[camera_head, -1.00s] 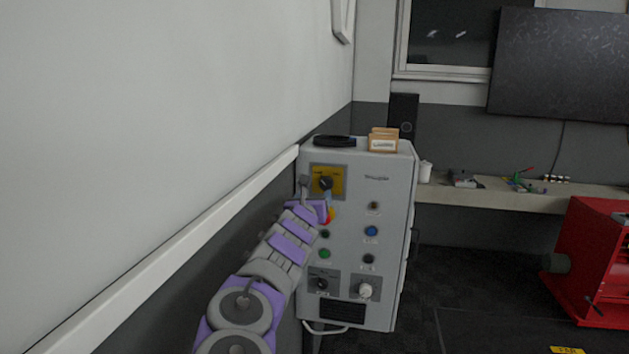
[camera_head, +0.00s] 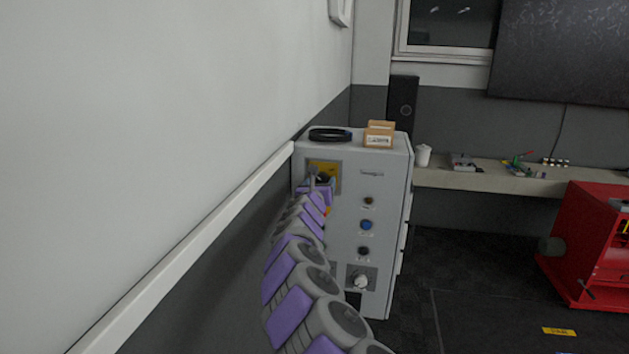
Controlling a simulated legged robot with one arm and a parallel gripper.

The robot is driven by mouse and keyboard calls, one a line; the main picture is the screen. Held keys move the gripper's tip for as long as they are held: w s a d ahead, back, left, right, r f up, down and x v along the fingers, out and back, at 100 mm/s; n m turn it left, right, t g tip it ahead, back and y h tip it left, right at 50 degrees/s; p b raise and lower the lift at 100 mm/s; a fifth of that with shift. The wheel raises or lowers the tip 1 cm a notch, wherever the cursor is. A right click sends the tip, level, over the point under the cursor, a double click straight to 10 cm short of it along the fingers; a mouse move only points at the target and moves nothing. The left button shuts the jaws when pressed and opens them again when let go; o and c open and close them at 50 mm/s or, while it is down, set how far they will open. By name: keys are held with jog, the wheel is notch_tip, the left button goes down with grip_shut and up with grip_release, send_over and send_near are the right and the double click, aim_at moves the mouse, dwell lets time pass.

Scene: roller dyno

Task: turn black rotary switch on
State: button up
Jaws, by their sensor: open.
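A grey control cabinet (camera_head: 383,205) stands against the wall. A yellow plate (camera_head: 331,168) sits at its upper left, with a black rotary switch (camera_head: 325,178) on it, now mostly hidden behind my gripper (camera_head: 316,185). My gripper is open and in front of the plate, at the switch. I cannot tell whether the fingers touch the switch or straddle it. The switch's exact position cannot be read. My arm covers the lower left of the cabinet face.
Other controls on the cabinet include a blue button (camera_head: 366,225) and a white knob (camera_head: 361,281). Boxes (camera_head: 379,135) and a black ring (camera_head: 330,134) lie on top. The wall (camera_head: 150,150) runs close along the left. A red machine (camera_head: 590,240) stands at the right; dark floor between is open.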

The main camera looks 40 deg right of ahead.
jog(key=shift+w+d+f, duration=0.15)
jog(key=shift+w+d, duration=0.3)
jog(key=shift+d, duration=0.4)
jog(key=shift+w, duration=0.15)
jog(key=shift+a+r, duration=0.2)
jog(key=shift+a, duration=0.3)
jog(key=shift+a+r, duration=0.2)
jog(key=shift+a, duration=0.25)
jog(key=shift+d+f, duration=0.15)
jog(key=shift+d, duration=0.25)
jog(key=shift+c, duration=0.2)
jog(key=shift+d+f, duration=0.1)
jog(key=shift+d, duration=0.6)
jog(key=c, duration=0.3)
jog(key=shift+c, duration=0.8)
jog(key=shift+w+a, duration=0.15)
jog(key=shift+a, duration=0.15)
jog(key=c, duration=0.3)
jog(key=shift+c, duration=1.3)
